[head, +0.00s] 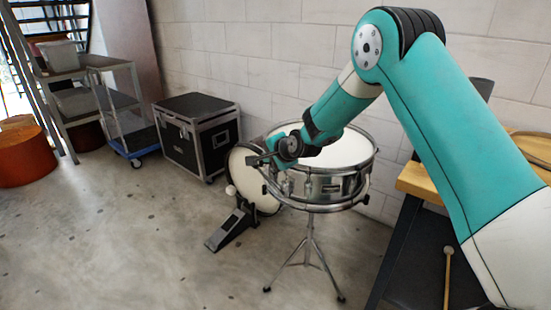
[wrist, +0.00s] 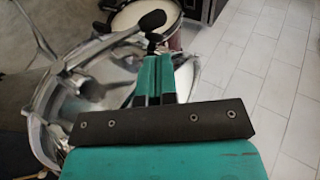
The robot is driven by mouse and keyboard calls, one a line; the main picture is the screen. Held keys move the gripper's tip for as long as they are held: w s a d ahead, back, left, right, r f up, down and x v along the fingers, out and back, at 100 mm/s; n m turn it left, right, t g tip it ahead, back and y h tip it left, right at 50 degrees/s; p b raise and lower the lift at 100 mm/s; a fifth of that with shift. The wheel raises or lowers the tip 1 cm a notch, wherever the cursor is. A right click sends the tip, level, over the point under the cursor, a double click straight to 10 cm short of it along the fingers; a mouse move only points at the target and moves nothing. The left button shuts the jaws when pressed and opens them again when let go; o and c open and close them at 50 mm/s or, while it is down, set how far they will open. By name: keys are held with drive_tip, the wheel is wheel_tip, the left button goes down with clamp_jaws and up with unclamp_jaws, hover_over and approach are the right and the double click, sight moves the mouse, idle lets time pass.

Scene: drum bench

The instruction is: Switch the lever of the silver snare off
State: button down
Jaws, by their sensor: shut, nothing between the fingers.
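The silver snare (head: 330,187) stands upright on a tripod stand, with a pale drumhead and a metal rim. In the wrist view its chrome shell and rim (wrist: 48,95) fill the left side. My gripper (head: 256,160) is at the snare's left side, near rim height. In the wrist view my gripper (wrist: 154,60) shows its fingers shut together and empty beside the shell. A dark rounded piece (wrist: 152,20) appears just beyond the fingertips; I cannot tell whether it is the lever or whether they touch. The lever's position is not clear in the head view.
A bass drum (head: 262,190) with a black foot pedal (head: 232,228) stands left of and behind the snare. A black flight case (head: 195,138) is by the wall. The floor at front left is clear.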

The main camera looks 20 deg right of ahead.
drive_tip(key=shift+s+d+f, duration=0.1)
drive_tip(key=shift+s+d, duration=0.15)
drive_tip(key=shift+s, duration=0.3)
drive_tip(key=s+r+p, duration=0.1)
drive_tip(key=s+r, duration=0.2)
drive_tip(key=r, duration=0.3)
drive_tip(key=s+d+r+p, duration=0.1)
drive_tip(key=s+r, duration=0.3)
drive_tip(key=r, duration=0.2)
drive_tip(key=shift+s+d+p, duration=0.15)
drive_tip(key=shift+p, duration=0.25)
